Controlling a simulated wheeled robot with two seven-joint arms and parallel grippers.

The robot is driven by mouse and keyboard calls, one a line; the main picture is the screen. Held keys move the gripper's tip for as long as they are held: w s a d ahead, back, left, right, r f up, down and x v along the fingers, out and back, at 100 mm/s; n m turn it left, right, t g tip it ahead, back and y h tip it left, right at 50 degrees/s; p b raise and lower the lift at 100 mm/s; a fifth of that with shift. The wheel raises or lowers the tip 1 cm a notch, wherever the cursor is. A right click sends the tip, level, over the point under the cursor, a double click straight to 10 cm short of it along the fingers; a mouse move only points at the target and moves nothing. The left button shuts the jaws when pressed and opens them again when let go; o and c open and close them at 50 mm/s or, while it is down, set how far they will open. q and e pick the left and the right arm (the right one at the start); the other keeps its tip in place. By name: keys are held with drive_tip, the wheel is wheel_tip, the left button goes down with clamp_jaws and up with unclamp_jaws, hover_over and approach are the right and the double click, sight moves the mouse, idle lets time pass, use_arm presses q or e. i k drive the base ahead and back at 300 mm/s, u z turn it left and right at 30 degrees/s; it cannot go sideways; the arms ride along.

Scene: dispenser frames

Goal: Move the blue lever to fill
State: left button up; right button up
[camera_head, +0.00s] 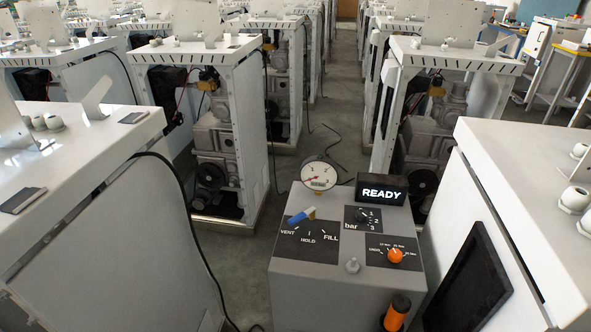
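The blue lever (301,215) is on a dark plate on top of the grey console (340,275). The plate carries the white labels VENT, HOLD and FILL from left to right. The lever lies slanted, with its blue end toward the lower left, on the VENT side, and a pale yellowish part at its upper right. FILL (331,238) is at the plate's right. Neither of my grippers is in view, and nothing touches the lever.
A dial gauge (319,175) and a lit READY display (381,190) stand at the console's back. A bar selector (362,216), an orange knob (395,255) and an orange-black cylinder (396,313) are to the right. White cabinets (525,160) flank the console.

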sight(312, 212)
drive_tip(key=k, duration=0.45)
drive_tip(key=u, duration=0.6)
drive_tip(key=i, duration=0.85)
drive_tip(key=z, duration=0.05)
